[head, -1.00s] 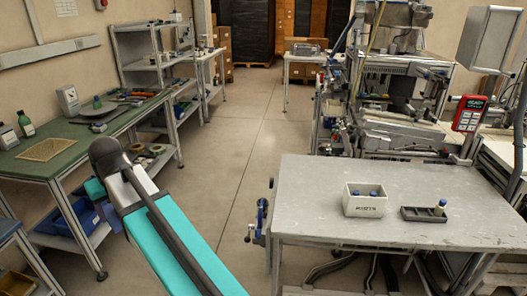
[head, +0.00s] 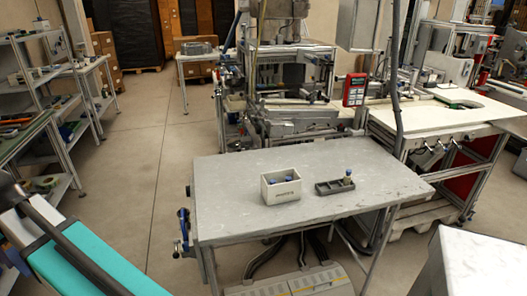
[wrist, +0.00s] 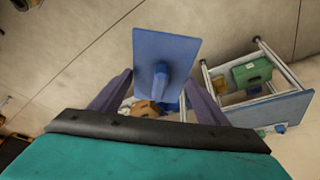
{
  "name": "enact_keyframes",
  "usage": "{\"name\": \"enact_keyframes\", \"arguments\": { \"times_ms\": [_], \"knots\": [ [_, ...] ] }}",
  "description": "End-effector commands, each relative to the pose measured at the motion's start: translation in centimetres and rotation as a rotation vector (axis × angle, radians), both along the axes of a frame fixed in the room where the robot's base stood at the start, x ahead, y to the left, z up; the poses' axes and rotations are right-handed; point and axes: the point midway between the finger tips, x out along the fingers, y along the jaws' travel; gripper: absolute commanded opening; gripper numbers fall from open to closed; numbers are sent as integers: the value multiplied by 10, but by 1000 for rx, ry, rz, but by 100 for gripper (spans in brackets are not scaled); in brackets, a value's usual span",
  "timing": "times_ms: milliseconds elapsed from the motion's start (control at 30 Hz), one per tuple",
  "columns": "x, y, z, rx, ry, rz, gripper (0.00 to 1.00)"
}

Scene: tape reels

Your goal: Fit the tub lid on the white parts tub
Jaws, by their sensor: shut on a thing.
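The white parts tub (head: 270,193) stands upright on the grey table (head: 225,220) in the head view. Its top is open and small blue-topped things show inside. The tub lid (wrist: 183,45) is a flat blue plate with a raised blue grip, seen in the wrist view. My gripper (wrist: 160,88) is shut on the lid, with a purple-grey finger on either side of its grip. The gripper and the lid are outside the head view, where only part of my teal arm shows at the lower left. The lid is well apart from the tub.
A machine (head: 295,120) stands behind the table. A blue vise (head: 184,230) is at the table's left edge. A pale block (head: 470,265) is at lower right.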

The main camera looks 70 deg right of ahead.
Motion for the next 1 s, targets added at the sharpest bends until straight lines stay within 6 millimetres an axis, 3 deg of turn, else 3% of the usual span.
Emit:
{"name": "enact_keyframes", "arguments": {
  "times_ms": [167, 467, 767, 1000],
  "knots": [
    [1, -38, 3, -1, 0, -104, 47],
    [-10, -143, 8, -1, 0, -407, 47],
    [-38, -250, 12, -2, 0, -728, 47],
    [-74, -331, 16, -1, 1, -982, 47]
  ]
}}
